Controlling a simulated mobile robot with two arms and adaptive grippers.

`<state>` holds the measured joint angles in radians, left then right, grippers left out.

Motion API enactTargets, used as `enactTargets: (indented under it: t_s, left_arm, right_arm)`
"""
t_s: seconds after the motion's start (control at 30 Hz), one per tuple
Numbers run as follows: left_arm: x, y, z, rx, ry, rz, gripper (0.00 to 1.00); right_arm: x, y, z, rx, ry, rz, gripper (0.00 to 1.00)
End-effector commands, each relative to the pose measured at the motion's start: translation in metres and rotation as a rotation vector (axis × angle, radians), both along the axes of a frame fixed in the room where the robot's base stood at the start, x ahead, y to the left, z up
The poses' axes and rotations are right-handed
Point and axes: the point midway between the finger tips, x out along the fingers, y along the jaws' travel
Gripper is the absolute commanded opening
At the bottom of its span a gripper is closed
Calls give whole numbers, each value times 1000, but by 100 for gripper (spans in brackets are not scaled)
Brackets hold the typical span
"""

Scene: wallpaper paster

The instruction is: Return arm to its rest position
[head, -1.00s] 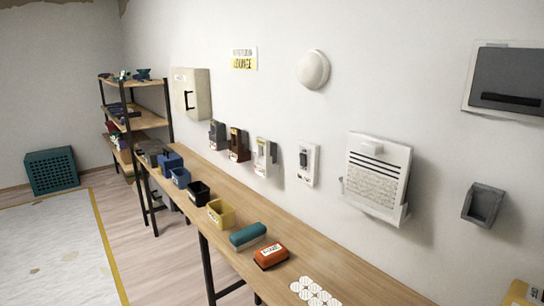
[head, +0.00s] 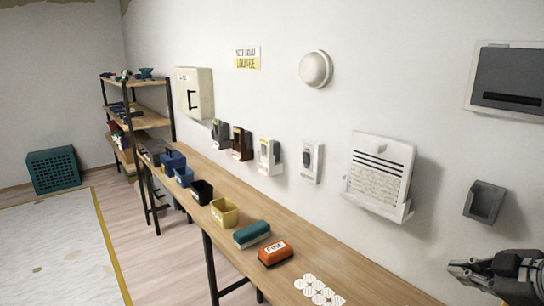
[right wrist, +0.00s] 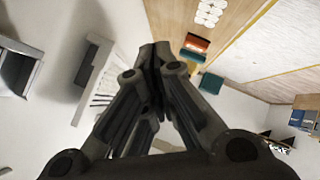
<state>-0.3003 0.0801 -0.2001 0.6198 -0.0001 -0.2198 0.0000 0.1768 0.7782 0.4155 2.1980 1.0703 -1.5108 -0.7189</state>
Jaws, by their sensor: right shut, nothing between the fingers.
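My right gripper (head: 468,272) is at the lower right of the head view, in front of the wall and apart from the bench. Its fingers are shut and empty. In the right wrist view the closed fingers (right wrist: 155,60) point up the picture, with the bench (right wrist: 175,15) and wall beyond them. Nothing is between them. My left gripper does not show in either view.
The long wooden bench (head: 330,262) runs along the wall with a yellow bin (head: 224,212), a teal block (head: 252,234), an orange block (head: 275,254) and white discs (head: 318,290). A wall holder (head: 380,172) and a grey wall box (head: 485,202) stick out near my right gripper. Floor at left is open.

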Motion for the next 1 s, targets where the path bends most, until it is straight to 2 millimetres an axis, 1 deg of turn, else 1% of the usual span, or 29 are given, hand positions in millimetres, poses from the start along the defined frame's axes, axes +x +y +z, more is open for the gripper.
enactTargets:
  t_s: [0.03,0.07,0.1,0.17,0.2,0.27,0.3,0.33,0.4,0.5,0.6,0.77,0.83,0.97,1.0]
  left_arm:
    - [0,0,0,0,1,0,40]
    - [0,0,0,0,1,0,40]
    - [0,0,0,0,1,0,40]
    - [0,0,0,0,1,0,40]
    - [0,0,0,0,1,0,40]
    - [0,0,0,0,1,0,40]
    - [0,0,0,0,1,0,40]
    - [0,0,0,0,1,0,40]
    - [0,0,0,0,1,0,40]
    - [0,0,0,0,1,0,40]
    - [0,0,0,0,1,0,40]
    - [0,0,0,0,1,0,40]
    - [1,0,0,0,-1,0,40]
    - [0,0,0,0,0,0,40]
    - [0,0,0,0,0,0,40]
  right_arm:
    - [-7,13,-41,27,77,-32,0]
    - [-11,20,-63,40,116,-59,0]
    - [-19,29,-91,56,170,-95,0]
    - [-35,44,-132,80,247,-151,0]
    - [-49,56,-157,96,298,-192,0]
    - [-72,73,-193,120,370,-255,0]
    - [-89,85,-213,134,415,-299,0]
    - [-101,93,-226,144,444,-332,0]
    - [-128,110,-249,168,501,-404,0]
    - [-163,131,-272,196,565,-498,0]
    - [-193,147,-285,222,615,-586,0]
    - [-236,170,-295,258,676,-718,0]
    - [-229,167,-313,248,676,-724,0]
    - [-222,168,-346,241,690,-722,0]
    - [-220,169,-357,239,694,-721,0]
